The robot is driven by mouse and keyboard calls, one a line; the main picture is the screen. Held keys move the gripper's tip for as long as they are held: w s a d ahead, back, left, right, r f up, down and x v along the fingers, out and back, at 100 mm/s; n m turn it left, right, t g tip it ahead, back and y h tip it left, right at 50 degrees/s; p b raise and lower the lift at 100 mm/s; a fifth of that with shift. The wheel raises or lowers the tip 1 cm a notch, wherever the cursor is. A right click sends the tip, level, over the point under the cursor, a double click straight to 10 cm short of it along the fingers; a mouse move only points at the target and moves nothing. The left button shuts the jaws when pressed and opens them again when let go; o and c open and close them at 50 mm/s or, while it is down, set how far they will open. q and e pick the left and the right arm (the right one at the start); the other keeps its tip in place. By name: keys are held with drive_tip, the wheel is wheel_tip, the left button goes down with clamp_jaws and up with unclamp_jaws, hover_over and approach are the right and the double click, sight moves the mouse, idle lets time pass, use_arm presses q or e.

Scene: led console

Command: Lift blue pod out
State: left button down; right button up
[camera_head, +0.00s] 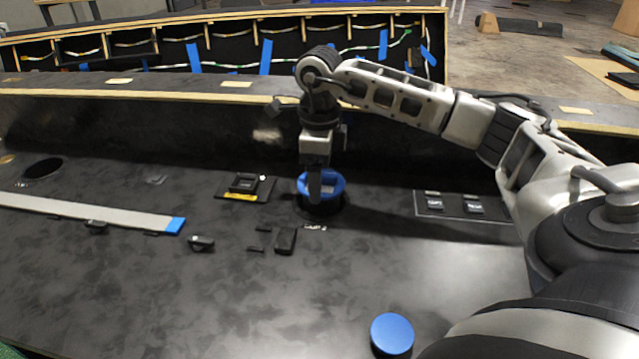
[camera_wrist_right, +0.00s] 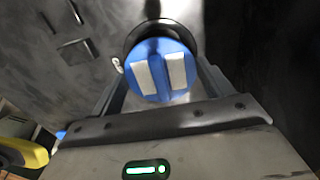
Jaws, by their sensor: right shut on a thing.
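The blue pod (camera_head: 337,186) is round and sits at a dark round socket (camera_head: 324,209) in the black console. In the right wrist view the pod (camera_wrist_right: 162,72) shows a blue face with two pale strips, and the black socket ring (camera_wrist_right: 150,24) shows behind it. My right gripper (camera_head: 317,188) points down from above and is shut on the pod, with one finger on each side (camera_wrist_right: 163,88). How deep the pod sits in the socket is hard to tell. My left gripper is not in view.
A blue round knob (camera_head: 391,334) is at the console's front. A black module with a yellow label (camera_head: 241,190) lies left of the socket, and a panel with two switches (camera_head: 453,204) right of it. A pale strip (camera_head: 85,211) lies at left. A raised ledge (camera_head: 200,94) runs behind.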

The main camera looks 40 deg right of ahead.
use_arm(q)
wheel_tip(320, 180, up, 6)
drive_tip(key=p, duration=0.7)
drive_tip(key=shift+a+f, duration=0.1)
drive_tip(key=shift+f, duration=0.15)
use_arm(e)
wheel_tip(320, 180, up, 18)
drive_tip(key=shift+r, duration=0.25)
drive_tip(key=shift+o, duration=1.3)
drive_tip(key=shift+c, duration=1)
